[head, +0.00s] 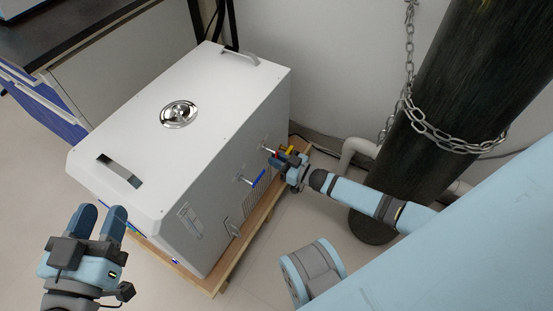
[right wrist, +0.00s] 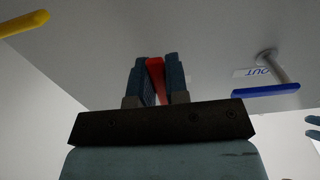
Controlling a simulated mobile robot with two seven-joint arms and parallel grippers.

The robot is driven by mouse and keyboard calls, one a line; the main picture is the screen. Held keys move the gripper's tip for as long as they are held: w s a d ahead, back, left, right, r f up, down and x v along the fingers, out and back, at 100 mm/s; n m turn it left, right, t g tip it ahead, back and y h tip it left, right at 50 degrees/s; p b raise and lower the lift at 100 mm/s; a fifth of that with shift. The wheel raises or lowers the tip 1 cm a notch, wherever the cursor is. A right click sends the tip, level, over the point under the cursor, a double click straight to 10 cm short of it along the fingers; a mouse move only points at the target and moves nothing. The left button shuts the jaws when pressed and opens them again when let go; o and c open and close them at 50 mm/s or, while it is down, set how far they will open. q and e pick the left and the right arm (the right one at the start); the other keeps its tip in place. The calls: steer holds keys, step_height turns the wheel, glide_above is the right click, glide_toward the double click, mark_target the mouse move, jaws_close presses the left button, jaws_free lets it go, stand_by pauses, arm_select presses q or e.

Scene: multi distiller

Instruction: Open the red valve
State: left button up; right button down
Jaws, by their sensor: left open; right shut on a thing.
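The red valve handle (right wrist: 156,76) stands between the two fingers of my right gripper (right wrist: 155,62) in the right wrist view, and the gripper is shut on it. In the head view my right gripper (head: 279,161) is at the side of the white distiller (head: 200,85), and only a little of the red valve (head: 276,154) shows there. My left gripper (head: 99,213) is open and empty, in front of the distiller's near left corner.
A blue valve handle (right wrist: 266,90) and a yellow one (right wrist: 24,22) sit on either side of the red one. A dark cylinder (head: 440,110) with a chain (head: 440,138) stands to the right. The distiller rests on a wooden base (head: 245,240).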

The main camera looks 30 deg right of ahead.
steer(key=d+n, duration=0.1)
steer(key=n, duration=0.3)
steer(key=w+d+r+n+p, duration=0.1)
steer(key=n, duration=0.4)
steer(key=r+n, duration=0.1)
steer(key=n, duration=0.3)
steer(key=shift+w+d+r+n, duration=0.1)
steer(key=shift+w+d+n, duration=0.2)
steer(key=shift+d+n, duration=0.1)
arm_select(q)
steer(key=shift+s+d+f+n, duration=0.1)
steer(key=shift+s+d+n, duration=0.1)
steer(key=shift+s+n, duration=0.25)
arm_select(e)
steer(key=shift+d+r+n, duration=0.1)
steer(key=shift+r+n, duration=0.2)
steer(key=shift+n, duration=0.75)
steer(key=shift+r+n, duration=0.3)
steer(key=shift+n, duration=0.75)
arm_select(q)
steer(key=shift+w, duration=0.1)
arm_select(e)
steer(key=c, duration=1.1)
jaws_free()
